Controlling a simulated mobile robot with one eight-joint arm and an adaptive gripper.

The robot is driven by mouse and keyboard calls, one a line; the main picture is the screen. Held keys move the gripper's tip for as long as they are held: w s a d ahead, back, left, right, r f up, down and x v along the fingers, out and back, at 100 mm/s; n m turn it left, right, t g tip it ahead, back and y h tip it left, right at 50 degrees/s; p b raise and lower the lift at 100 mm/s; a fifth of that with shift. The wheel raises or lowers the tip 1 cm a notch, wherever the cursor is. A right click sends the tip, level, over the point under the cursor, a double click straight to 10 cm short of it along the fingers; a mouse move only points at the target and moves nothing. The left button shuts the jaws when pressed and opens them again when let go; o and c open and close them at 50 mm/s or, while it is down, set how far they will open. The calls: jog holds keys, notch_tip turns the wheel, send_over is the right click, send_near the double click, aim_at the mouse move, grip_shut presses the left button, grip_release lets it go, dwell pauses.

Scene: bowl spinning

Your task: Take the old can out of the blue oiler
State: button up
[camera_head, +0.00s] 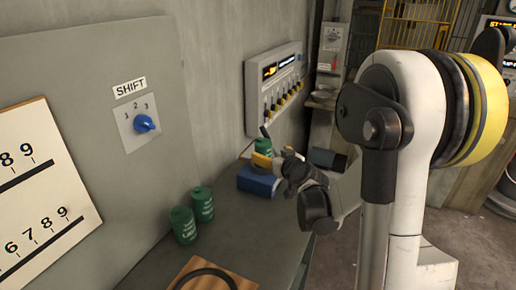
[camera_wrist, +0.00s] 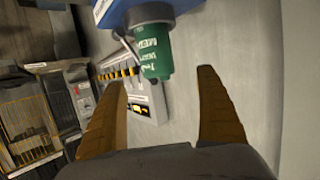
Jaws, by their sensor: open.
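The blue oiler (camera_head: 258,183) stands on the grey bench below the wall panel; its edge shows at the top of the wrist view (camera_wrist: 122,12). A green can with white lettering (camera_wrist: 154,50) sits in it, appearing upside down in the wrist view. The can's upper part also shows in the head view (camera_head: 263,145). My gripper (camera_head: 264,160) is at the oiler, its yellow finger in front of the can. In the wrist view my gripper (camera_wrist: 162,80) is open, fingers wide apart, with the can ahead between the tips and a gap on each side.
Two other green cans, one nearer (camera_head: 183,225) and one farther (camera_head: 203,204), stand on the bench. A wooden board (camera_head: 205,272) with a dark ring lies at the front. The lever panel (camera_head: 274,88) hangs close behind.

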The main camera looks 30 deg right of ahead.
aim_at(263, 146)
jog(key=b+x, duration=0.1)
jog(key=x, duration=0.4)
jog(key=b+x, duration=0.2)
jog(key=x, duration=0.3)
jog(key=shift+d+r, duration=0.2)
jog(key=c, duration=1.5)
